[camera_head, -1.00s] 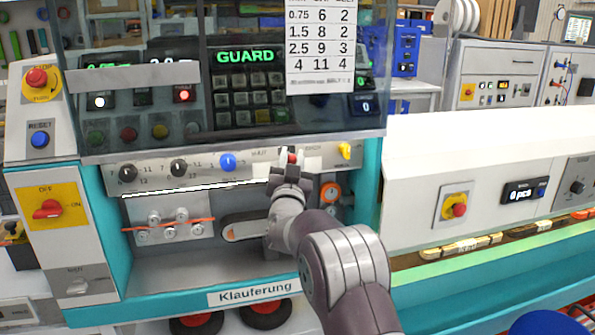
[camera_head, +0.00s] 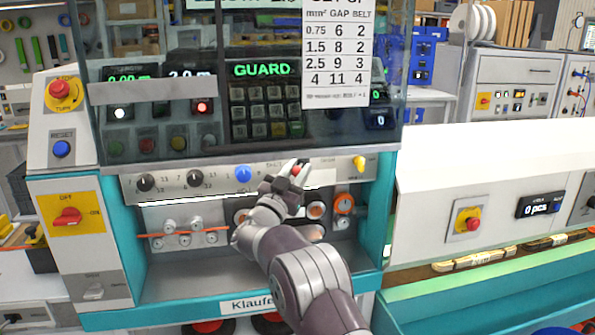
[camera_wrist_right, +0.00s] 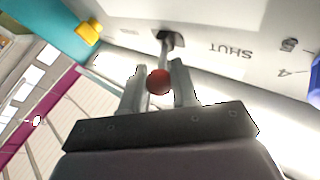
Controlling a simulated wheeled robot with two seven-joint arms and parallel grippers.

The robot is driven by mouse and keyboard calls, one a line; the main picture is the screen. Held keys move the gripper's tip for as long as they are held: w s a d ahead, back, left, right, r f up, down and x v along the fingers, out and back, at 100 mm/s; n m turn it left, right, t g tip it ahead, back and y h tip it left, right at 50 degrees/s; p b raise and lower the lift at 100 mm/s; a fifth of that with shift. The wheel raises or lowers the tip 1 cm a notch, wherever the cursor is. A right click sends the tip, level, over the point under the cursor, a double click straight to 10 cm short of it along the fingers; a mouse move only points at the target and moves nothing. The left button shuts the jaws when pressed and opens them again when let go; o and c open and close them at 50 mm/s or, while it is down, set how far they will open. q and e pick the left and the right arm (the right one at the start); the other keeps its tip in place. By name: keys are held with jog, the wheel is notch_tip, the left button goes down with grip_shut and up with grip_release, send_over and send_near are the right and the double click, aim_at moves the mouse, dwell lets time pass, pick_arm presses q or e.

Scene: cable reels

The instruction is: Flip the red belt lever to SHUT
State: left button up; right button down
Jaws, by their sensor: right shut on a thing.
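The red belt lever (camera_head: 296,170) is a red ball on a short metal stem, mounted on the white knob panel (camera_head: 215,180) of the machine. In the right wrist view the red ball (camera_wrist_right: 159,82) sits between the two fingers of my right gripper (camera_wrist_right: 158,85), with its stem running to a dark slot in the panel. The word SHUT shows on the panel beside the slot. In the head view my right gripper (camera_head: 290,178) is at the lever and shut on it, partly hiding it. My left gripper is not in view.
A transparent guard (camera_head: 240,100) hangs just above the panel. An orange ring (camera_head: 344,202) and rollers (camera_head: 184,232) sit below.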

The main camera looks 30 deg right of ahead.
jog(key=shift+r, duration=0.1)
jog(key=c, duration=0.9)
grip_release()
jog(key=shift+s+a+f, duration=0.15)
jog(key=shift+a+f, duration=0.15)
jog(key=shift+f, duration=0.05)
jog(key=b+v, duration=0.2)
jog(key=v, duration=1)
jog(key=shift+r+b, duration=0.1)
jog(key=shift+b, duration=0.25)
